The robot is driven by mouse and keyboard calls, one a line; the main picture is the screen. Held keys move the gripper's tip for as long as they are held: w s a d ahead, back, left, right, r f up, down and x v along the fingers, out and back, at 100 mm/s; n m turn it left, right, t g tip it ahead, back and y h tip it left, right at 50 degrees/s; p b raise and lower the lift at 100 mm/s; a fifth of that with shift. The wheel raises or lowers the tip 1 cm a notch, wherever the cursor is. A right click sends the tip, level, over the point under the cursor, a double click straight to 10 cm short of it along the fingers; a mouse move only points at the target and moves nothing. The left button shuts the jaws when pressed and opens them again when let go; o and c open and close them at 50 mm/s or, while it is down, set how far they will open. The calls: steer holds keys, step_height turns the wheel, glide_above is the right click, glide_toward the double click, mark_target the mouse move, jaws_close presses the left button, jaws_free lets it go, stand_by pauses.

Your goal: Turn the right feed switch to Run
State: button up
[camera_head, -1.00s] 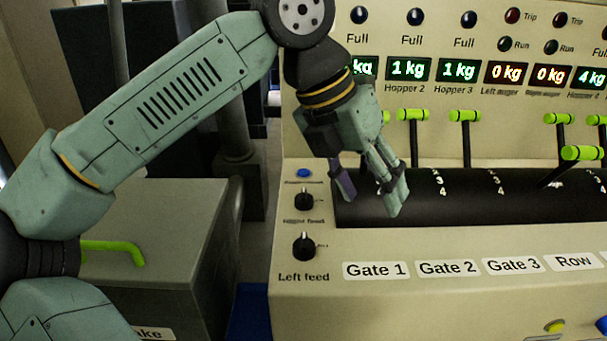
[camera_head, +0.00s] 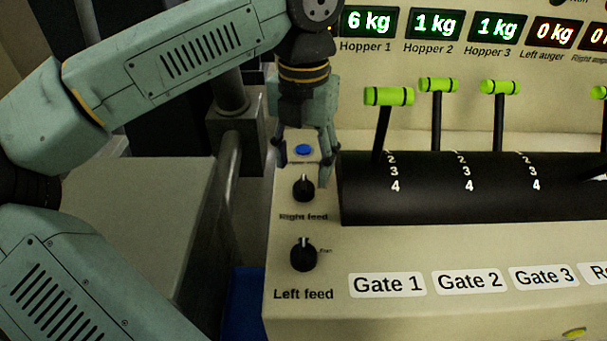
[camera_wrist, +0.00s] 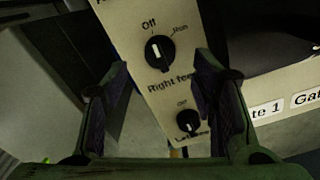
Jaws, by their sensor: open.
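The right feed switch (camera_head: 303,188) is a black round knob on the cream console, above the "Right feed" label. In the wrist view the right feed switch (camera_wrist: 159,52) shows "Off" above it and "Run" to its upper right; its white mark points up toward Off. My gripper (camera_head: 304,172) is open and empty, just above and around the knob in the head view. In the wrist view my gripper (camera_wrist: 160,95) has its fingers apart, with the knob beyond the gap between them. I cannot see contact with the knob.
The left feed switch (camera_head: 303,254) is a similar knob below. A blue button (camera_head: 304,150) sits above, near my fingers. The black drum with the Gate 1 lever (camera_head: 388,97) is close on the right. A grey box (camera_head: 150,230) stands left.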

mark_target(303, 182)
step_height(303, 182, down, 5)
steer(key=shift+p, duration=0.3)
steer(key=c, duration=1.2)
